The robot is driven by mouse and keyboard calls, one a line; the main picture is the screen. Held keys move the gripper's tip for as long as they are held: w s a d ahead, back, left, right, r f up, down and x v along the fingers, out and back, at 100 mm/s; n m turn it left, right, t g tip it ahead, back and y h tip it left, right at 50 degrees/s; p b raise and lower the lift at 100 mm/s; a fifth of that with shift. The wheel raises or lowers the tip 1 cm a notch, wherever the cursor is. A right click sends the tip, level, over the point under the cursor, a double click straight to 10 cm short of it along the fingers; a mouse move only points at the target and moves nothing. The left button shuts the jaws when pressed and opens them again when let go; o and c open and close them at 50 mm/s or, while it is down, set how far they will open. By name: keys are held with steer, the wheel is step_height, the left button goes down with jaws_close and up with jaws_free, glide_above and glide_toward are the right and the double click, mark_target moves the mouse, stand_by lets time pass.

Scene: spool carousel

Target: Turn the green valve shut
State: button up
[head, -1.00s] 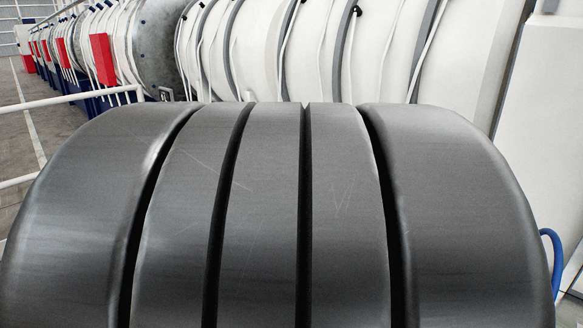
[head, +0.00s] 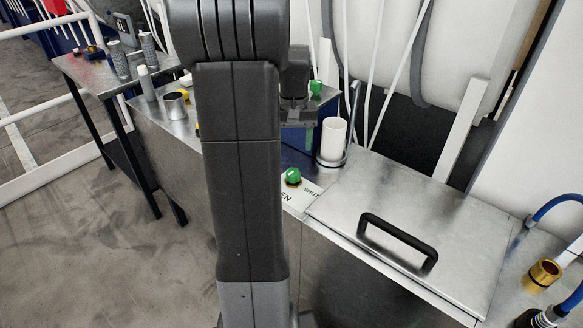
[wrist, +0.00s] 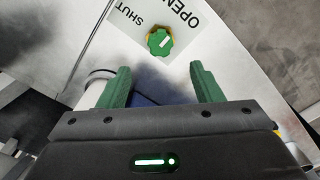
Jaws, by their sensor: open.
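The green valve (head: 292,177) is a small knob on a white plate (head: 302,196) lettered OPEN and SHUT, at the front of the metal bench. In the wrist view the valve (wrist: 160,40) shows a yellow rim and a pale slanted mark. The plate (wrist: 125,22) carries the lettering upside down there; I cannot tell which word the mark points at. My gripper (wrist: 159,72) is open and empty, its green fingers apart and short of the valve in that picture. In the head view my gripper (head: 312,112) is behind and above the valve, partly hidden by my arm.
A metal lid with a black handle (head: 398,240) lies right of the valve. A white cylinder (head: 333,139) stands behind it. A metal cup (head: 175,105) and a side table (head: 90,66) are at left. A brass fitting (head: 545,272) and blue hose are at far right.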

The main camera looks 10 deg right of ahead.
mark_target(293, 171)
step_height(293, 171, down, 10)
steer(key=shift+r, duration=0.15)
steer(key=shift+c, duration=0.5)
steer(key=c, duration=0.9)
